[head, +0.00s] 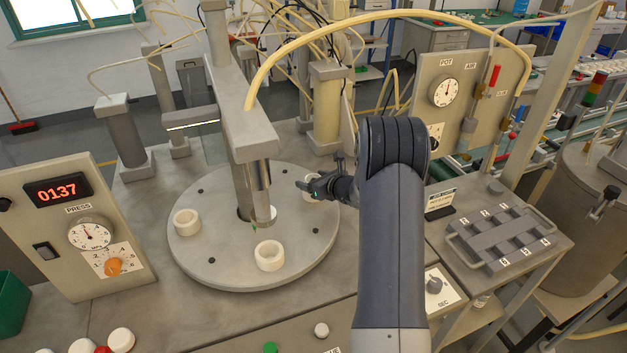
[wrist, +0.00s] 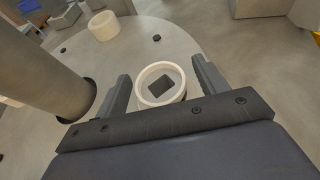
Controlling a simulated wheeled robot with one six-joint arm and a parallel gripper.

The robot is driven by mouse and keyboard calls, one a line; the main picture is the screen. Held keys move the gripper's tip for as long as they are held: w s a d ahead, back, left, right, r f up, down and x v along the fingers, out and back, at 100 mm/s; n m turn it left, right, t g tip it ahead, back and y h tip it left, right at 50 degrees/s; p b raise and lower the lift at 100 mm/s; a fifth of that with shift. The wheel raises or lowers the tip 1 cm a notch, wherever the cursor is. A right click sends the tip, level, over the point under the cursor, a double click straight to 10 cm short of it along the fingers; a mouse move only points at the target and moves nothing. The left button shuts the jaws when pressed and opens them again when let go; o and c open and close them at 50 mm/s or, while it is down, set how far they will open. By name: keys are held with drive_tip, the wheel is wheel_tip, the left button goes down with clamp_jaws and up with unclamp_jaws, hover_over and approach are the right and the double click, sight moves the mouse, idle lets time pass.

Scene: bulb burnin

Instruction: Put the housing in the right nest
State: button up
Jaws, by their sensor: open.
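Three white round nests sit on the grey turntable (head: 220,275): a left nest (head: 187,222), a front nest (head: 269,257) and a right nest (head: 309,179) that my gripper partly hides in the head view. In the wrist view one white nest (wrist: 143,88) lies between my fingers, with a dark, roughly square piece (wrist: 160,88) inside its ring. I cannot tell whether this piece is the housing. My gripper (wrist: 160,72) is open, one finger on each side of that nest; contact cannot be told. Another white nest (wrist: 103,26) stands farther off.
A thick metal press column (head: 248,190) stands over the turntable, close to the left of my gripper; it also shows in the wrist view (wrist: 45,65). A grey lidded tray (head: 500,235) is at right, and a press panel (head: 70,225) at left.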

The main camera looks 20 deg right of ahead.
drive_tip(key=shift+r, duration=0.15)
drive_tip(key=shift+r+p, duration=0.15)
drive_tip(key=shift+p, duration=0.15)
drive_tip(key=b+v, duration=0.2)
drive_tip(key=v, duration=1)
drive_tip(key=shift+c, duration=0.2)
idle(1.7)
